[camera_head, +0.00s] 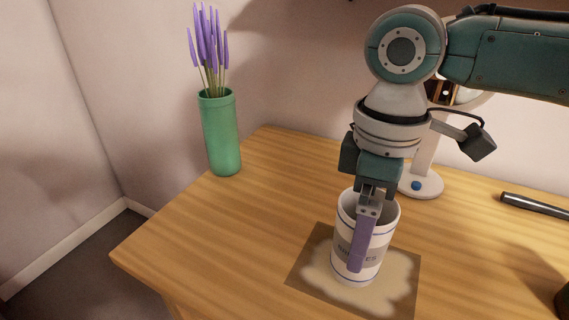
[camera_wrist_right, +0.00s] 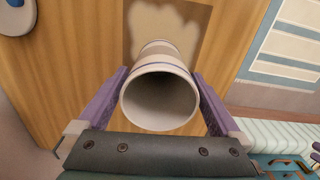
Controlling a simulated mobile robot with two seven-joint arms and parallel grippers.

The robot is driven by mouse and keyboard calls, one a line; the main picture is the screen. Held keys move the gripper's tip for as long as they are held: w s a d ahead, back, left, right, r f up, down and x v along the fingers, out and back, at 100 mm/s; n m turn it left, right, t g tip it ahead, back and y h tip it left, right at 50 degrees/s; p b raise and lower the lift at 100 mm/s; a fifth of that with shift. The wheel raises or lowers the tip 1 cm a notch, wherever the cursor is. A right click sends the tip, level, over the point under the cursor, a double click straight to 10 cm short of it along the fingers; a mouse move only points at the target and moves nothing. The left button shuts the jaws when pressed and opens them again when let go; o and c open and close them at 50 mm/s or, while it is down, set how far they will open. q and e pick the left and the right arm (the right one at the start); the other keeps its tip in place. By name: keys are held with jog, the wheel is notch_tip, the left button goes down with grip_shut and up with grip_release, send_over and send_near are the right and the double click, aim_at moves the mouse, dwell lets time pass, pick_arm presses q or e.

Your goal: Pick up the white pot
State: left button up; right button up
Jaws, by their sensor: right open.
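The white pot (camera_head: 377,260) is a cylinder with dark lettering and thin blue lines. It stands upright on a mat on the wooden table, and its open top faces up. My right gripper (camera_head: 362,238) points down over it. One purple finger shows along the pot's near side; the other is hidden in the head view. In the right wrist view the pot (camera_wrist_right: 160,98) sits between the two purple fingers, one on each side, and looks empty. The fingers are open, and I cannot tell whether either touches the pot. My left gripper is not in view.
The brown mat (camera_head: 306,278) has a pale patch. A green vase (camera_head: 221,135) with purple flowers stands at the table's back left. A white stand (camera_head: 420,183) with a blue button is close behind the pot. A dark rod (camera_head: 533,206) lies at right. The table's left part is clear.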

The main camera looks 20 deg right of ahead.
jog(key=c, duration=1.3)
